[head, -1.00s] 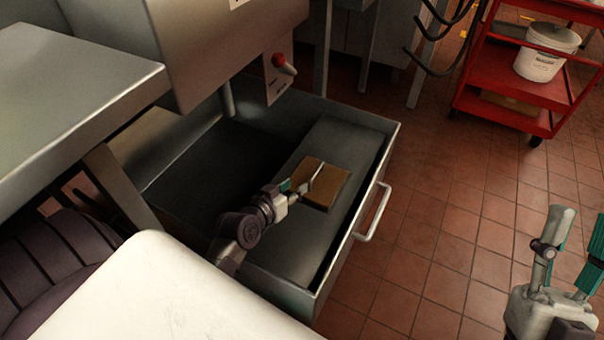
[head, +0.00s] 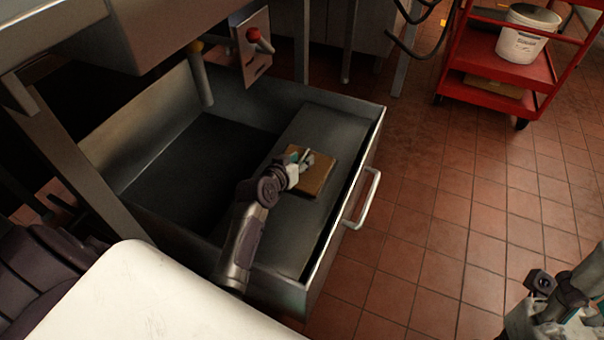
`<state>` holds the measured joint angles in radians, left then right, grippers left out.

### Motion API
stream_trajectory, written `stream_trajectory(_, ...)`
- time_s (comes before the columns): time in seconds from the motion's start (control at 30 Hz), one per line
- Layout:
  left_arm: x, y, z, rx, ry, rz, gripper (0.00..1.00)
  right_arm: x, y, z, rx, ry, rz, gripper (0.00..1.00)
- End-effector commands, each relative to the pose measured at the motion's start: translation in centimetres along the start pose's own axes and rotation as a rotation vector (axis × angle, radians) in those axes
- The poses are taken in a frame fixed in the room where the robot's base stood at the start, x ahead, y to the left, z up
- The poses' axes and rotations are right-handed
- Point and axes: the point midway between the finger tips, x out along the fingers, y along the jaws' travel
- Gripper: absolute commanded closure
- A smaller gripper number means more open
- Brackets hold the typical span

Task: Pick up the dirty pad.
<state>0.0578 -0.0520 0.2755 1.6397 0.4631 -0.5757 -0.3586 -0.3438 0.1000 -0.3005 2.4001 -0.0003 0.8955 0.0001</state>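The dirty pad (head: 317,179) is a brown square block. It lies on the raised grey ledge (head: 325,130) inside the open metal drawer (head: 262,277). My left gripper (head: 307,158) reaches over the drawer and is at the pad, covering part of its upper left. The fingers look close together, but they are small and partly hidden by the gripper body; I cannot tell whether they grip the pad. My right gripper (head: 567,285) is at the lower right corner, over the tiled floor, away from the drawer and partly cut off by the frame.
A drawer handle (head: 363,199) sticks out on the right. A red lever (head: 259,40) and a pipe (head: 200,74) hang above the drawer's back. A red cart (head: 505,65) with a white bucket (head: 528,33) stands at the back right. The tiled floor (head: 430,220) between is clear.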

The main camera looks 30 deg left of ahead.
Motion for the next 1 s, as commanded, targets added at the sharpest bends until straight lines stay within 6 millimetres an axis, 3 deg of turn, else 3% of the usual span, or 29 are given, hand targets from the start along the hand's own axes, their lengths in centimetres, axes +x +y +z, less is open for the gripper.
stream_trajectory(0.1,1.43,-0.11,0.18,-0.001,0.0,-0.001,0.6,0.57,0.04,0.18,-0.005,0.036,-0.012,0.59)
stream_trajectory(0.37,1.67,-0.06,-0.03,0.001,-0.001,-0.001,0.6,0.91,0.03,0.22,-0.005,0.038,-0.015,0.59)
stream_trajectory(0.63,1.65,-0.06,-0.01,0.001,-0.001,-0.001,1.0,0.9,0.02,0.21,-0.005,0.038,-0.015,0.59)
stream_trajectory(1.0,1.62,-0.04,-0.12,0.001,0.001,-0.001,1.0,0.96,0.01,0.18,-0.005,0.04,-0.015,0.59)
